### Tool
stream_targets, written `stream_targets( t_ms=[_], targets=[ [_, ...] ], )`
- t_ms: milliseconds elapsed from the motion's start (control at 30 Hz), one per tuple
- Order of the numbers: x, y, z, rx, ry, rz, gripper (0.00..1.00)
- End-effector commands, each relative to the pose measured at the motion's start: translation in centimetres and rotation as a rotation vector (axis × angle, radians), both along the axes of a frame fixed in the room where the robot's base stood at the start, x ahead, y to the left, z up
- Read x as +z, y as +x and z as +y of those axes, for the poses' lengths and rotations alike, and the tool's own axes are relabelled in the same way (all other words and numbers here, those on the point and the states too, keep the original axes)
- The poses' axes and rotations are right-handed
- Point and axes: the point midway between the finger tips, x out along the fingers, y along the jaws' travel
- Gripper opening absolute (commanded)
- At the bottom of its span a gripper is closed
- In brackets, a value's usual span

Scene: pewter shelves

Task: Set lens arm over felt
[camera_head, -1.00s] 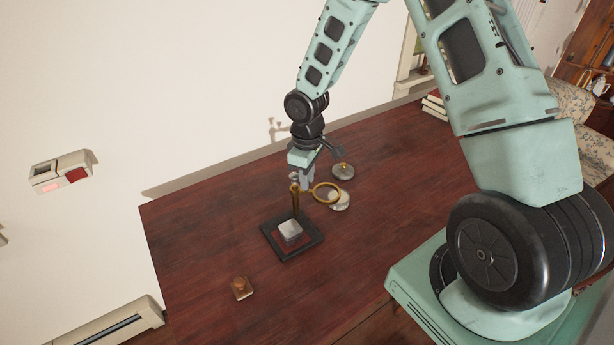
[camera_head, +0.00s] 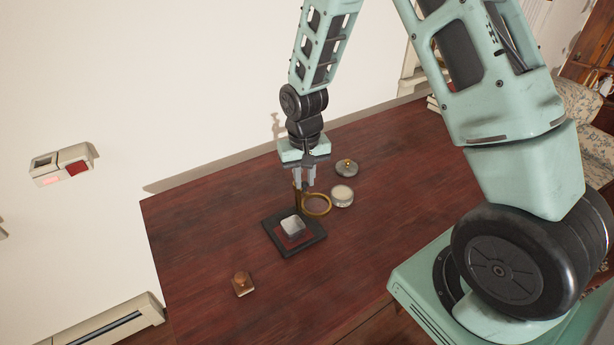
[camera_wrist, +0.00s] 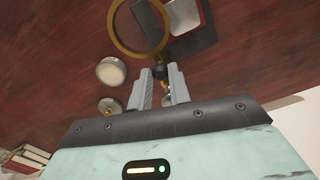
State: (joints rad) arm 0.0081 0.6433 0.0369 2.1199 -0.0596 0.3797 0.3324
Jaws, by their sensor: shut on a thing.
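The lens arm is a brass ring (camera_head: 317,205) on a short arm by an upright post (camera_head: 298,197). The post stands at the back of a black square base (camera_head: 313,243). A reddish area on the base (camera_head: 283,238), which may be the felt, shows around a small pale block or box (camera_head: 293,225). My gripper (camera_head: 305,184) points down by the post, shut on the lens arm. In the wrist view a dark knob lies at my fingertips (camera_wrist: 161,88), and the ring (camera_wrist: 116,38) overlaps the base's edge, mostly beside the base. The grip is partly hidden in the head view.
A round pale-topped tin (camera_head: 342,197) stands close right of the ring. A grey lid with a brass knob (camera_head: 347,168) lies behind it. A small wooden block with a knob (camera_head: 242,284) sits front left. The dark red table (camera_head: 200,235) is clear at left and right.

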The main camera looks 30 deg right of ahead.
Motion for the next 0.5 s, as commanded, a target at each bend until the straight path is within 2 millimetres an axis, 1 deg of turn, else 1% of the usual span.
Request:
stream_targets(
  t_ms=[500],
  targets=[
    [0.2,0.5,1.5,-0.468,0.0,-0.003,0.0]
  ],
)
